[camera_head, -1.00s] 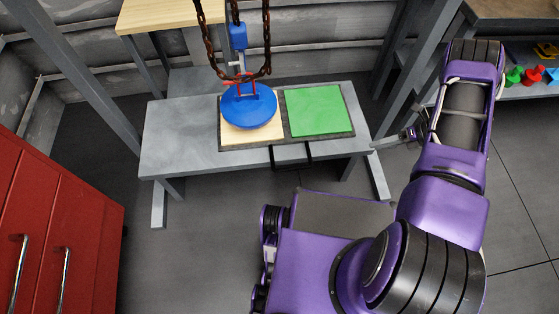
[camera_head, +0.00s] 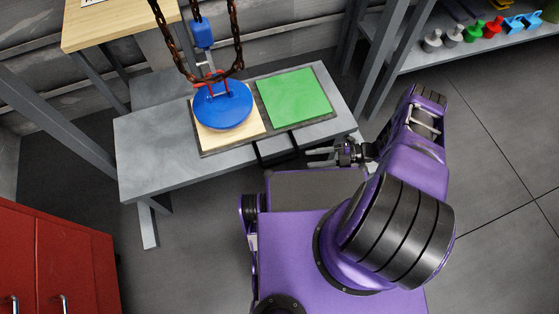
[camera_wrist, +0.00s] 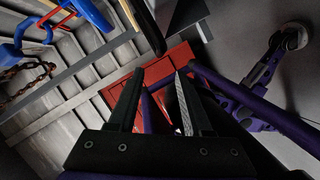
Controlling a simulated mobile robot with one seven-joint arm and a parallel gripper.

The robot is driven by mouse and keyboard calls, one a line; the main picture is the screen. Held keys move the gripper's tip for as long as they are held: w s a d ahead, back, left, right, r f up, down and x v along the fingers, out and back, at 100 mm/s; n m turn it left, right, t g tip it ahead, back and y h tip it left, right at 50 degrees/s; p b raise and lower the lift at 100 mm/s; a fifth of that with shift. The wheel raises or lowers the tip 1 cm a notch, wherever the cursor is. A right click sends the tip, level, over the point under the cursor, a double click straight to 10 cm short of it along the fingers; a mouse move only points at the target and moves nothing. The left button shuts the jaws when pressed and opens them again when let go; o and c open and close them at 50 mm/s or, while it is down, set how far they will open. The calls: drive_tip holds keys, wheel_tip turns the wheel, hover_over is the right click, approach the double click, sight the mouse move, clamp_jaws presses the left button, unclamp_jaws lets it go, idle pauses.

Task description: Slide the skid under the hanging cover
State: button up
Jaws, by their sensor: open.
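The skid (camera_head: 205,144) is a dark flat tray on the grey bench, with a pale wooden pad (camera_head: 250,127) on its left and a green pad (camera_head: 294,97) on its right. A black handle (camera_head: 277,155) sticks out from its front edge. The hanging cover (camera_head: 223,106) is a round blue disc with a red bracket, below a rusty chain, and appears over the wooden pad. The gap beneath it cannot be judged. My gripper (camera_head: 317,157) is open and empty, right of the handle and apart from it. Its open fingers (camera_wrist: 158,82) also show in the wrist view.
The grey bench (camera_head: 150,160) has bare surface at left. A blue hoist block (camera_head: 202,33) hangs above the cover. A shelf (camera_head: 440,60) with small coloured parts stands at the back right. A red cabinet (camera_head: 75,255) stands at front left. Open floor lies at right.

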sight(280, 161)
drive_tip(key=x, duration=1.2)
drive_tip(key=shift+a+f, duration=0.1)
drive_tip(key=shift+a, duration=0.1)
clamp_jaws()
idle(0.9)
